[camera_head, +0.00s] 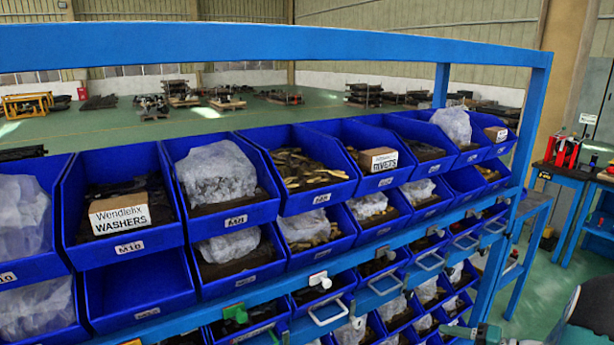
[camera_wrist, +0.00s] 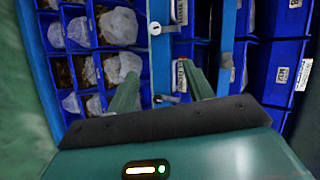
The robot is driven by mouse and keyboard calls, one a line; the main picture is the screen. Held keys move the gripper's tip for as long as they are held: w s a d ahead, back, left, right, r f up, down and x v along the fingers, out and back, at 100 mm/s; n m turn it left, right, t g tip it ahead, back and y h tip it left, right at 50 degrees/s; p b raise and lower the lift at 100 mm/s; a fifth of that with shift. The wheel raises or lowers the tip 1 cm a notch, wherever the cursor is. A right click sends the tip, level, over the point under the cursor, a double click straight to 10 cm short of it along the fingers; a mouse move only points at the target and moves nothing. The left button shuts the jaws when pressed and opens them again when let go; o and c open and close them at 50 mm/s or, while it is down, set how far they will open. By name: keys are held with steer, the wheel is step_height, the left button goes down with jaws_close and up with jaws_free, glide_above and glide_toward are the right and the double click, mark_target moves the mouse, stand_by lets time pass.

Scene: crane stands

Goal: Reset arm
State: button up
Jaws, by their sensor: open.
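My gripper (camera_wrist: 163,82) shows in the wrist view with its two green fingers spread apart. Nothing is between the fingers. It is in front of the blue bin rack, which appears turned on its side in that view. In the head view, part of my green and dark arm shows at the lower right corner, in front of the rack's right end. The fingers are not clearly seen there.
A blue rack frame (camera_head: 300,45) carries rows of blue bins. One bin holds a washers box (camera_head: 119,213), another a rivets box (camera_head: 378,159); several hold clear bags. Blue worktables (camera_head: 562,178) stand at right.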

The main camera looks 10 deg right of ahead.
steer(key=s+a+r+n+g+h, duration=0.15)
steer(key=a+r+g, duration=0.3)
steer(key=a, duration=0.55)
steer(key=s+a+r+n+g+h, duration=0.1)
steer(key=s+a+r+n+g, duration=0.25)
steer(key=a, duration=0.55)
steer(key=s+a+r+n+t+h, duration=0.2)
steer(key=s+a+r+n+h, duration=0.1)
steer(key=s+a+r+h, duration=0.4)
steer(key=shift+s+a+r+n+t+h, duration=0.35)
steer(key=shift+s+a+r, duration=0.95)
steer(key=shift+s+a, duration=0.25)
